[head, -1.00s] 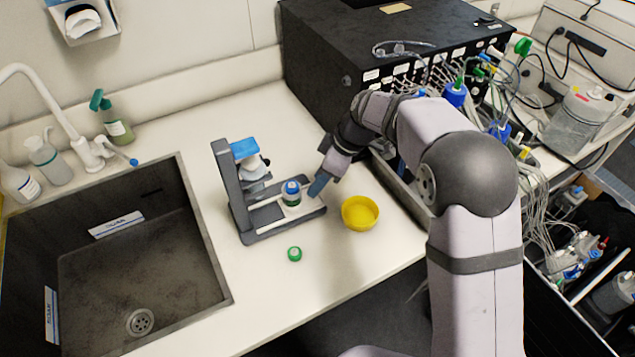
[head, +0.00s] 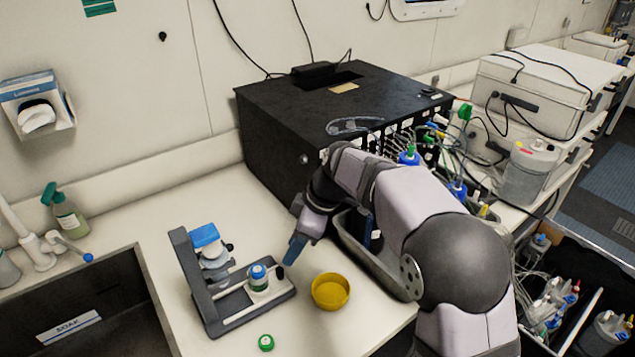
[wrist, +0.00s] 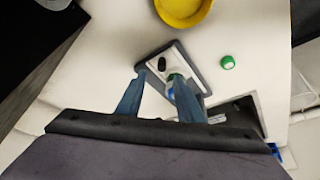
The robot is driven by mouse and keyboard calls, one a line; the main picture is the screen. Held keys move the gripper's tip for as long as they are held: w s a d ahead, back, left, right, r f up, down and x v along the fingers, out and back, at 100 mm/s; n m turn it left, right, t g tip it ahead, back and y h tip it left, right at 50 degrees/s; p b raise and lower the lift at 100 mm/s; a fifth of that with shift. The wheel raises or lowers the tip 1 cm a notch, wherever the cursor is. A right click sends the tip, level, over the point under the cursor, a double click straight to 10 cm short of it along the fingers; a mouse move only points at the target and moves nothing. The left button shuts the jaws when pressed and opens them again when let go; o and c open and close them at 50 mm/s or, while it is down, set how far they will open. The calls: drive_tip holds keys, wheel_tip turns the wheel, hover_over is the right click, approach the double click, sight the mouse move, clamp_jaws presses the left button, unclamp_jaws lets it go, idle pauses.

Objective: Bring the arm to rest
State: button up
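My gripper (head: 290,252) hangs over the counter, just right of a dark stand; its fingers overlap in the head view. In the wrist view my gripper (wrist: 158,98) has its two blue fingers spread apart with nothing held between them. A small bottle with a blue cap (head: 258,278) stands upright on the base of the dark stand (head: 222,318), left of my gripper. In the wrist view the bottle is partly hidden behind one finger.
A yellow bowl (head: 330,291) and a green cap (head: 266,343) lie on the counter. A black box (head: 290,125) with tubes and a grey tray (head: 375,262) stand close behind and beside my arm. A sink (head: 100,320) is at lower left.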

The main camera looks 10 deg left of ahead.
drive_tip(key=s+d+f+m+h, duration=0.15)
drive_tip(key=s+d+m, duration=0.3)
drive_tip(key=d, duration=0.45)
drive_tip(key=s+d+f+m+h, duration=0.1)
drive_tip(key=s+d+f+m, duration=0.3)
drive_tip(key=d, duration=0.5)
drive_tip(key=s+d+f+m+h, duration=0.2)
drive_tip(key=s+d+f+m, duration=0.1)
drive_tip(key=s+d+m, duration=0.6)
drive_tip(key=s+d, duration=0.1)
drive_tip(key=s, duration=0.2)
drive_tip(key=shift+s+d+f, duration=0.15)
drive_tip(key=shift+s+d, duration=0.15)
drive_tip(key=shift+s, duration=0.05)
